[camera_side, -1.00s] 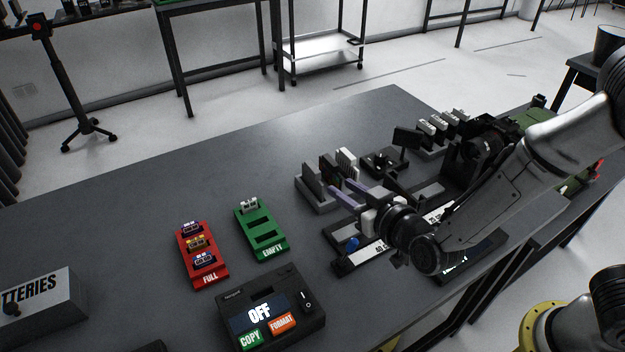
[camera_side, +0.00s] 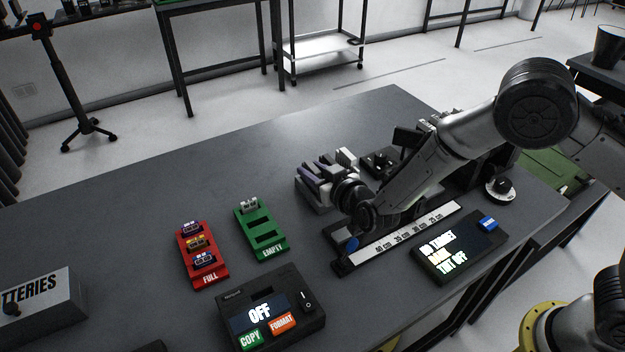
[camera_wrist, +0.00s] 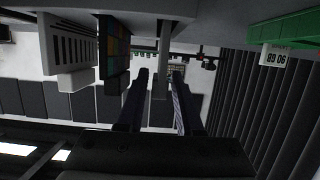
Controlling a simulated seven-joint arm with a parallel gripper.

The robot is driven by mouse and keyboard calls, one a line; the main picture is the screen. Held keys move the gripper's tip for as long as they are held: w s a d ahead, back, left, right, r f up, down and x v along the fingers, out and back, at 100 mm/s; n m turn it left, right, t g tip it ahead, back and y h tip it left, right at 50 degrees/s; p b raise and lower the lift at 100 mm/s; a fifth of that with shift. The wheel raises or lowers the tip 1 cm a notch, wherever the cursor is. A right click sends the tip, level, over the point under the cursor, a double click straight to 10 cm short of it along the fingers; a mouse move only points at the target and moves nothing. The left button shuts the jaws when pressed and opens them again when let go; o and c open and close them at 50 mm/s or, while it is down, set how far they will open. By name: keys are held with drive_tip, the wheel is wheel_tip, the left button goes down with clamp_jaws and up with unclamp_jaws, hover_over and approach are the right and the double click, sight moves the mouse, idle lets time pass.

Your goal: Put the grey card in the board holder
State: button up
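The grey card (camera_wrist: 163,48) stands on edge in the wrist view, beside a dark card with coloured squares (camera_wrist: 115,45) and a white slotted card (camera_wrist: 68,45). My gripper (camera_wrist: 159,74) is open, with its fingers on either side of the grey card and gaps visible. In the side view my gripper (camera_side: 314,172) is at the card rack (camera_side: 312,197), and its fingers and wrist hide much of the cards. The white card (camera_side: 347,157) shows at the rack's far end. I cannot tell for certain which fixture is the board holder; a black fixture (camera_side: 378,163) stands behind the rack.
A long ruler rail (camera_side: 410,236) and a lit display (camera_side: 460,248) lie to the right. The red FULL tray (camera_side: 208,277), green EMPTY tray (camera_side: 268,243) and a copier box (camera_side: 314,318) stand in front and left. The table behind the trays is clear.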

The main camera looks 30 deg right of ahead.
drive_tip(key=shift+w, duration=0.2)
clamp_jaws()
idle(0.3)
drive_tip(key=shift+r, duration=0.45)
wheel_tip(320, 180, up, 2)
drive_tip(key=shift+r, duration=0.1)
drive_tip(key=s+d+r+n+y, duration=0.1)
drive_tip(key=s+d+r, duration=0.1)
drive_tip(key=s+r, duration=0.4)
drive_tip(key=s+d+r, duration=0.2)
drive_tip(key=s+r, duration=0.2)
drive_tip(key=s, duration=0.4)
drive_tip(key=d+r+m+h, duration=0.1)
drive_tip(key=d+r, duration=0.1)
drive_tip(key=d, duration=0.8)
drive_tip(key=shift+d, duration=0.25)
